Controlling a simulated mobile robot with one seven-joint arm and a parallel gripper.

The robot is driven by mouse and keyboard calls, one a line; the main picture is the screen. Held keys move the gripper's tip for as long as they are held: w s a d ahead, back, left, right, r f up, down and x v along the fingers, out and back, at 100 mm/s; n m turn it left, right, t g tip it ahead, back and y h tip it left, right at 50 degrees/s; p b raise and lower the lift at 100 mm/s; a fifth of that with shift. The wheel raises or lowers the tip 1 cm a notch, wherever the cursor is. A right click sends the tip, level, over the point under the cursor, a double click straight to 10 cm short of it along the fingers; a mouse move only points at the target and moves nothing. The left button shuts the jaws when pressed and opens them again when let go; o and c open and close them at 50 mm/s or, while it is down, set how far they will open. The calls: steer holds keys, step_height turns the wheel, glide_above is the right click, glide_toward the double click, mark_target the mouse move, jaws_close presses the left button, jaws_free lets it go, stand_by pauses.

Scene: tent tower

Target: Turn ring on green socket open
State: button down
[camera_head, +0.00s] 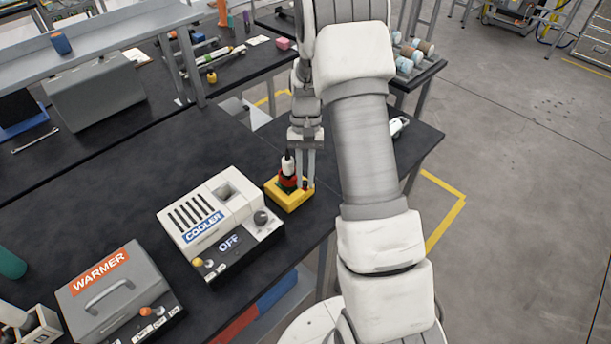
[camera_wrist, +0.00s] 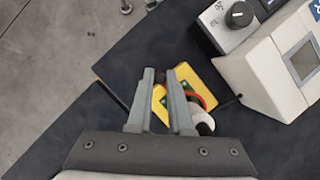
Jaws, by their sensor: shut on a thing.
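A yellow box (camera_head: 291,200) sits near the table's edge, and it also shows in the wrist view (camera_wrist: 207,77). On its top is a green socket (camera_wrist: 192,92) with a red ring (camera_head: 287,183) around it. The red ring is partly hidden in the wrist view (camera_wrist: 209,101). A white and black plug (camera_head: 288,165) stands upright in the ring. My gripper (camera_head: 308,183) points down at the right side of the ring. In the wrist view its fingertips (camera_wrist: 161,76) are shut on a small dark knob; I cannot tell how it joins the ring.
The white cooler (camera_head: 213,209) stands close left of the yellow box, its display reading OFF. A grey warmer (camera_head: 105,287) is farther front left. The black tabletop (camera_head: 120,180) behind the cooler is clear. A small white item (camera_head: 399,126) lies beyond my arm.

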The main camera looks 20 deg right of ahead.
steer(key=c, duration=0.8)
jaws_free()
steer(key=shift+a, duration=0.1)
steer(key=shift+c, duration=0.2)
steer(key=v, duration=1.7)
steer(key=shift+w, duration=0.15)
steer(key=shift+r, duration=0.1)
